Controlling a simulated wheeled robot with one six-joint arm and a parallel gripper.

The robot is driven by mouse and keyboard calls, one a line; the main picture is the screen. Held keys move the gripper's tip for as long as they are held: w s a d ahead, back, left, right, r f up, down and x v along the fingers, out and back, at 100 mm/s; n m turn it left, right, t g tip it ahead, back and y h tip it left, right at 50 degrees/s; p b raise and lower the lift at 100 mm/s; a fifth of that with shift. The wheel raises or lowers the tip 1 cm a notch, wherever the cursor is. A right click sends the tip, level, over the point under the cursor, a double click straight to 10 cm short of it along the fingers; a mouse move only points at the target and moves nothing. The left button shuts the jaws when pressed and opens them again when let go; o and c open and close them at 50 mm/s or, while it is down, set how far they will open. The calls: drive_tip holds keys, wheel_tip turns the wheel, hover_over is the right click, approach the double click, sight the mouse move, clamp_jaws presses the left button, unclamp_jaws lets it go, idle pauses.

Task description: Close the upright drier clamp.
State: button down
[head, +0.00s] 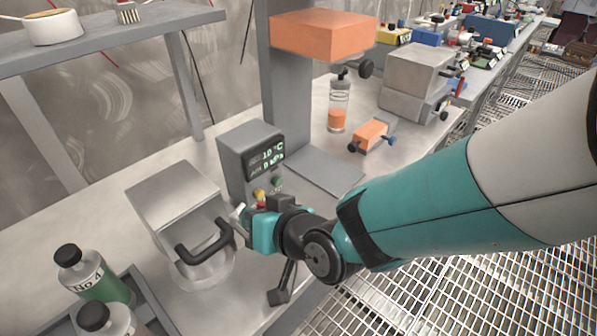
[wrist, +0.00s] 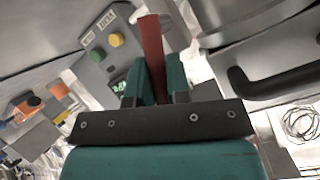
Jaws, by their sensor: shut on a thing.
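In the wrist view a dark red bar (wrist: 153,45) stands between the two green fingers of my gripper (wrist: 153,88), which is shut on it. It looks like the drier clamp's lever; its lower end is hidden by the fingers. In the head view my gripper (head: 244,219) is between a grey boxy vessel (head: 178,194) with a black handle (head: 205,242) and a grey control box (head: 250,145) with a lit display. The gripper mostly hides the red bar there. The vessel's rounded lower part stands on the bench. The handle also shows in the wrist view (wrist: 275,86), apart from the fingers.
Green-filled bottles (head: 92,275) stand in a tray at the lower left. An orange block (head: 322,35) on a grey column overhangs a clear cylinder (head: 338,105). A small orange device (head: 371,134) lies right of it. A shelf (head: 110,35) runs along the upper left.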

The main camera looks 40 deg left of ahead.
drive_tip(key=shift+s+d+f, duration=0.2)
drive_tip(key=shift+f, duration=0.2)
drive_tip(key=c, duration=1.3)
unclamp_jaws()
drive_tip(key=shift+o, duration=1)
drive_tip(key=shift+r, duration=0.1)
drive_tip(key=shift+w+a+r, duration=0.1)
drive_tip(key=shift+r, duration=0.1)
drive_tip(key=b+v, duration=0.2)
drive_tip(key=v, duration=1.5)
drive_tip(key=shift+r, duration=0.1)
